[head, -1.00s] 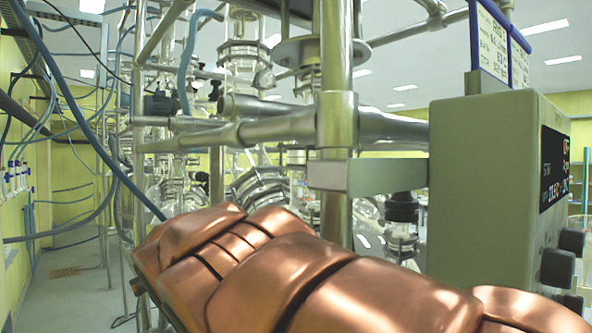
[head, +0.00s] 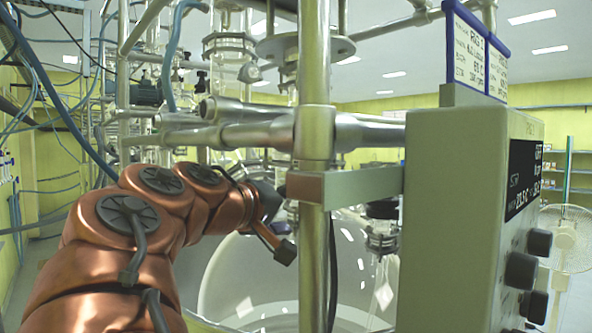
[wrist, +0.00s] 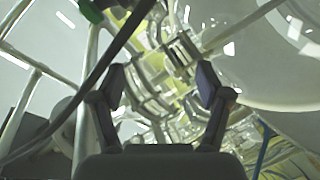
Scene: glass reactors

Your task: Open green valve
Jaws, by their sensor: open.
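A small green part (wrist: 91,10) shows at the top left edge of the wrist view, cut off by the frame. It may be the green valve, but I cannot tell its handle position. I cannot make out a green valve in the head view. My gripper (wrist: 160,82) is open in the wrist view, with nothing between its fingers. The green part lies up and left of the fingers, apart from them. In the head view my copper arm reaches forward on the left, and its end is near the metal post, partly hidden.
A metal post (head: 313,90) with crossbars stands in front of my arm's end. A large round glass vessel (head: 240,285) is behind it. A grey control box (head: 455,230) fills the right side. A dark hose or rod (wrist: 118,50) crosses the wrist view near the left finger.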

